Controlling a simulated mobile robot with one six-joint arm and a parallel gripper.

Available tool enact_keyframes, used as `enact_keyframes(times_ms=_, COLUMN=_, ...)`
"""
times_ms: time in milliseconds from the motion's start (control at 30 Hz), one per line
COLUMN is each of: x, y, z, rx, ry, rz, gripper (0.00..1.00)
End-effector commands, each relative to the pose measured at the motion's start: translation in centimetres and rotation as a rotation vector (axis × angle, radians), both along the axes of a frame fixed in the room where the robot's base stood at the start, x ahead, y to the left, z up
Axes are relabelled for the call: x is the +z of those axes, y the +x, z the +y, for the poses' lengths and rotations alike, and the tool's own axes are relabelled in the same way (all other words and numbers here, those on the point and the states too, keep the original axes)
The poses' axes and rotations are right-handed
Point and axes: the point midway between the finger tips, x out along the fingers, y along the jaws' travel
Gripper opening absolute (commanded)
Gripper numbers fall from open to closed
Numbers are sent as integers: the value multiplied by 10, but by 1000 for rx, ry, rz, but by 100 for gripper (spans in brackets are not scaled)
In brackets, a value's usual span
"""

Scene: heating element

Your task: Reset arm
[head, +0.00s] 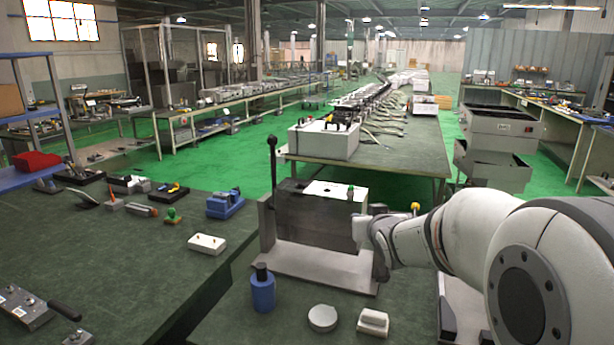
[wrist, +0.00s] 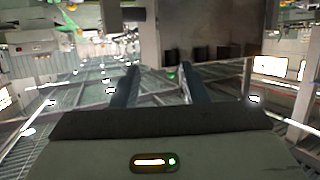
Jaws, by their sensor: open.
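My arm reaches in from the right in the head view, its wrist beside the right end of a dark metal box machine (head: 310,222). In the wrist view my gripper (wrist: 160,84) shows two dark fingers set apart, with nothing seen between them. The machine has a white top panel, a green knob and an upright lever with a black ball (head: 272,143) at its left. My fingers are hard to make out in the head view. The wrist view looks inverted, with ceiling lights low in the picture and a dark grey surface at the top.
A blue bottle (head: 262,291), a round grey disc (head: 323,318) and a white block (head: 373,321) stand in front of the machine. A white box (head: 207,244) and several small tools lie on the left bench (head: 120,270). A long table (head: 400,155) stands behind.

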Motion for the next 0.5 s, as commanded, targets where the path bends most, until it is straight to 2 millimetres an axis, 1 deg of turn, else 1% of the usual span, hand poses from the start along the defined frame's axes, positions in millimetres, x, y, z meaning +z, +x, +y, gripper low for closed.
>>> enact_keyframes(times_ms=33, x=-2, y=-17, z=-1, rx=-17, ry=-7, rz=59, gripper=40)
enact_keyframes(times_ms=167, x=-21, y=-64, z=-3, rx=-61, ry=-20, rz=242, gripper=40)
enact_keyframes(times_ms=200, x=-26, y=-79, z=-3, rx=-70, ry=-22, rz=299, gripper=40)
enact_keyframes(times_ms=267, x=-35, y=-104, z=-2, rx=-80, ry=-25, rz=385, gripper=40)
enact_keyframes(times_ms=300, x=-41, y=-121, z=-1, rx=-86, ry=-24, rz=444, gripper=40)
enact_keyframes(times_ms=367, x=-49, y=-148, z=1, rx=-90, ry=-24, rz=530, gripper=40)
enact_keyframes(times_ms=400, x=-54, y=-166, z=2, rx=-91, ry=-23, rz=588, gripper=40)
enact_keyframes(times_ms=467, x=-62, y=-194, z=6, rx=-88, ry=-21, rz=675, gripper=40)
enact_keyframes(times_ms=500, x=-66, y=-213, z=8, rx=-85, ry=-19, rz=731, gripper=40)
